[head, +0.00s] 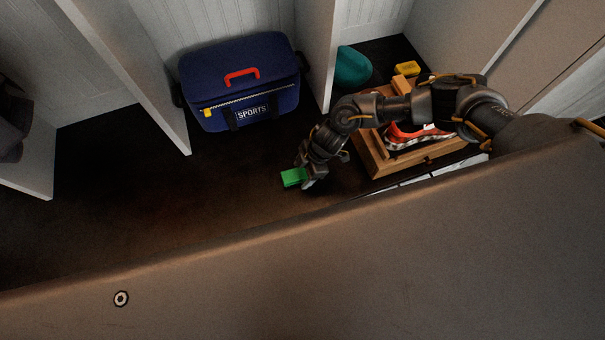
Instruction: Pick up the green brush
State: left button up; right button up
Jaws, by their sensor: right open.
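The green brush (293,178) lies on the dark brown bench surface near the middle of the head view. It looks like a small bright green block. My right gripper (306,180) is open and reaches down at the brush's right end. The fingers partly hide that end, and I cannot tell whether they touch it. My left gripper does not show.
A blue sports bag (240,82) with a red handle stands behind, between white partitions (312,45). A wooden tray (376,165) holds a red shoe (403,133) under my right arm. A teal item (352,67) and a yellow block (407,68) are behind. The bench's left is clear.

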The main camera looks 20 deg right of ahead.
jog(key=shift+f, duration=0.15)
jog(key=c, duration=1.1)
